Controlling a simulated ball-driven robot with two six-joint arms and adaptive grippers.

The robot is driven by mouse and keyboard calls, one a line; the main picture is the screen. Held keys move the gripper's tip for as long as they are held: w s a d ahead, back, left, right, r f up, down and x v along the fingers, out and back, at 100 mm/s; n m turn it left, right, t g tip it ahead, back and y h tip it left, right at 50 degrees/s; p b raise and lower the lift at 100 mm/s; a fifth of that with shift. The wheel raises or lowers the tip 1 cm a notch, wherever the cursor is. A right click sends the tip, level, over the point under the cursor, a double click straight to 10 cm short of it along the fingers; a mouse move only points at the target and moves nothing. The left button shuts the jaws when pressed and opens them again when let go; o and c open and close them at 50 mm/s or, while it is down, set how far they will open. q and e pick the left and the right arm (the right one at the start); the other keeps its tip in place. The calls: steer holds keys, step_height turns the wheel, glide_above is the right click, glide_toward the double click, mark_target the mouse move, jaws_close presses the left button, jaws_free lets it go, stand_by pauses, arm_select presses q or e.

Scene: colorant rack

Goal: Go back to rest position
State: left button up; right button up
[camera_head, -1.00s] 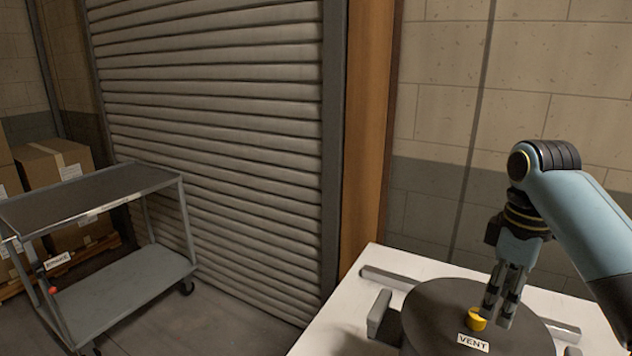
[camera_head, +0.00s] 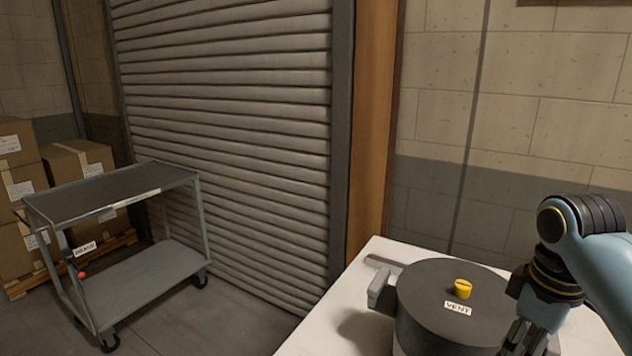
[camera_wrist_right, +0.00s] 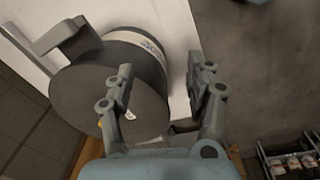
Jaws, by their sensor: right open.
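My right gripper (camera_head: 524,338) is at the lower right of the head view, in front of and to the right of a dark round drum (camera_head: 425,292). The drum has a yellow knob (camera_head: 462,289) and a "VENT" label (camera_head: 458,308) on its top. The drum (camera_wrist_right: 90,90) lies to the left there, partly behind the left finger. The gripper is apart from the knob. My left gripper is in neither view.
The drum stands on a white table (camera_head: 340,330) with a grey bracket (camera_head: 380,290) beside it. A grey cart (camera_head: 110,190) stands at left by cardboard boxes (camera_head: 80,160) and a roller shutter (camera_head: 230,120). A rack with bottles (camera_wrist_right: 290,158) shows at lower right in the wrist view.

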steer(key=s+a+r+m+t, duration=0.1)
steer(key=s+m+t, duration=0.15)
steer(key=s, duration=0.85)
steer(key=s+a+r+m+t, duration=0.15)
steer(key=s+m, duration=0.25)
steer(key=s, duration=0.6)
step_height(320, 180, down, 42)
steer(key=s+d+g+b, duration=0.2)
steer(key=s+g+b, duration=0.1)
steer(key=b, duration=1.1)
arm_select(q)
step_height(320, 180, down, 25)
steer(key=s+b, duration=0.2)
steer(key=b, duration=0.8)
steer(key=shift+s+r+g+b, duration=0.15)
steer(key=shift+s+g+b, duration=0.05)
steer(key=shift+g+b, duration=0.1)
arm_select(e)
steer(key=s+f, duration=0.9)
steer(key=f, duration=0.4)
steer(key=s+d+f+g, duration=0.1)
steer(key=s+f, duration=0.7)
steer(key=f, duration=0.5)
steer(key=shift+s, duration=0.35)
steer(key=shift+d, duration=0.1)
